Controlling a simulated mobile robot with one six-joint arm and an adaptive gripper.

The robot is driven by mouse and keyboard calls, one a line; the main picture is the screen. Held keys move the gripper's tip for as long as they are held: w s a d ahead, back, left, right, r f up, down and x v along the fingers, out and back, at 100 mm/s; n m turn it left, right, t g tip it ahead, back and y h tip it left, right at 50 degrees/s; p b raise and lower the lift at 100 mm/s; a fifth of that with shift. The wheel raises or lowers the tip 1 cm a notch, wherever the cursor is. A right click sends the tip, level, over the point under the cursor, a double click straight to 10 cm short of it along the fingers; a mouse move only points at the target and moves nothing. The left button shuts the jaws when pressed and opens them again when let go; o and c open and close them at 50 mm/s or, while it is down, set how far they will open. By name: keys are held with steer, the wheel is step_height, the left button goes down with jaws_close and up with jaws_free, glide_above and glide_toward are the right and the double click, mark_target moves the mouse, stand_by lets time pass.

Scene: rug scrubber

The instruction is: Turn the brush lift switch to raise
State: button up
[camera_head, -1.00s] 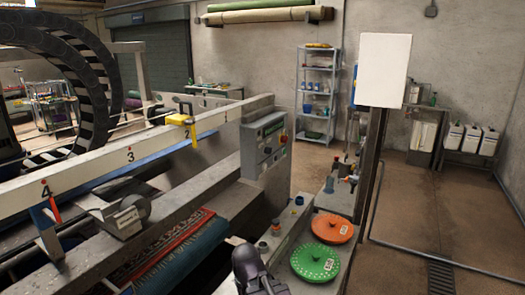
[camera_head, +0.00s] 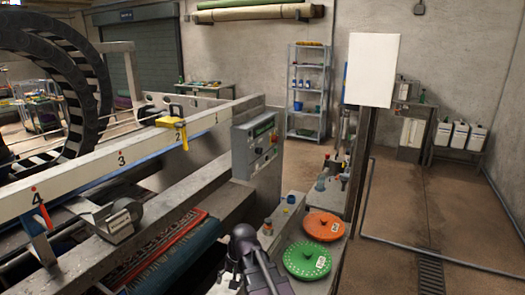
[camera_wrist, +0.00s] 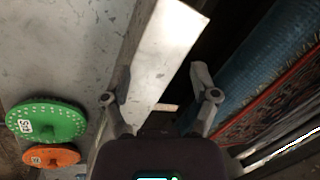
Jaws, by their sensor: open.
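The grey control panel (camera_head: 257,143) stands on the end of the machine frame in the head view, with small buttons and knobs on its face. The brush lift switch is too small to tell apart from the other controls there, and the panel does not show in the wrist view. My gripper shows in the wrist view (camera_wrist: 163,88) with its two fingers spread and nothing between them. It points down over a pale metal beam (camera_wrist: 165,45). In the head view my arm is at the bottom centre, below and in front of the panel, clear of it.
A green disc (camera_head: 307,259) and an orange disc (camera_head: 323,226) lie on the bench right of my arm, with small bottles behind. A red patterned rug (camera_head: 165,240) lies in the machine at left. A white board (camera_head: 372,70) on a post stands right. Open floor lies beyond.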

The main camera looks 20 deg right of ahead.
steer(key=w+d+r+m+t+y+p, duration=0.2)
steer(key=w+d+r+m+y, duration=0.3)
steer(key=w, duration=0.4)
steer(key=m+t+y+p, duration=0.3)
steer(key=m+t+p, duration=0.3)
steer(key=m+t, duration=0.9)
glide_toward(262, 150)
steer(key=s+d+r+m+g, duration=0.2)
steer(key=d+m+g, duration=0.1)
steer(key=m+g, duration=0.1)
steer(key=shift+s+d+f+b, duration=0.2)
steer(key=shift+b, duration=0.1)
steer(key=shift+a, duration=0.1)
steer(key=x, duration=1.3)
steer(key=shift+w+a+r, duration=0.2)
steer(key=shift+w+r, duration=0.05)
steer(key=shift+w, duration=0.1)
jaws_close()
